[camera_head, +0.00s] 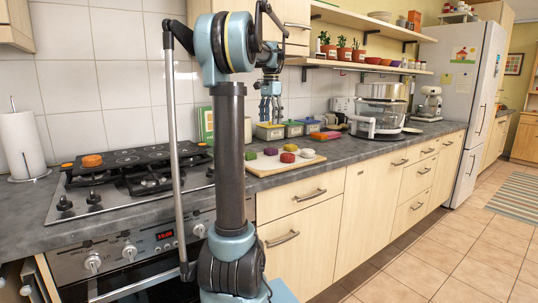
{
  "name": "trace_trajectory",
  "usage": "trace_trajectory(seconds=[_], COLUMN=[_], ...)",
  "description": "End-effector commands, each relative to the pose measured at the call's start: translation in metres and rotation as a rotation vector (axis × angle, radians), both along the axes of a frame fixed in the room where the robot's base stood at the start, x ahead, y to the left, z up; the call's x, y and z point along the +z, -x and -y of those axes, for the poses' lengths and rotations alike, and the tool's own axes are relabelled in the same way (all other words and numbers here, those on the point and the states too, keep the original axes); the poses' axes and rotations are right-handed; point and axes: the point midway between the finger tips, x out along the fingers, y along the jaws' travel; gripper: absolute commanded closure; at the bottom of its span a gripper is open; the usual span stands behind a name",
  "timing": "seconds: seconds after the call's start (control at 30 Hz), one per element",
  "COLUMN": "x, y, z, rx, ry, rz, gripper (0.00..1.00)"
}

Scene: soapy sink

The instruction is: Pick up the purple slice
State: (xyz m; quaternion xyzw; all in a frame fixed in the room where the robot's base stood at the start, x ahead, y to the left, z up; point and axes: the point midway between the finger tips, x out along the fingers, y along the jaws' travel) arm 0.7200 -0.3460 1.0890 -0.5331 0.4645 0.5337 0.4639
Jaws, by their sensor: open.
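The purple slice (271,151) lies on a light wooden board (264,171) on the counter, at the board's back left. A green slice (250,155), a red slice (287,157) and a pale slice (307,153) lie near it. My gripper (270,116) points down and is open, above the purple slice in the picture. It looks empty. Its height and depth relative to the slice are hard to judge from this one view.
Several small coloured containers (293,128) stand behind the board. A large steel pot appliance (381,108) stands to the right. The stove (120,185), with an orange round piece (92,160) on it, is at left. Shelves (372,68) hang above.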

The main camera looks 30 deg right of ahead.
Motion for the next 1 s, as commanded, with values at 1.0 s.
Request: trace_trajectory(seconds=[1.0], x=[-0.123], y=[0.007], z=[-0.002], rx=[-0.002], ry=[0.000], rz=[0.000], gripper=[0.35])
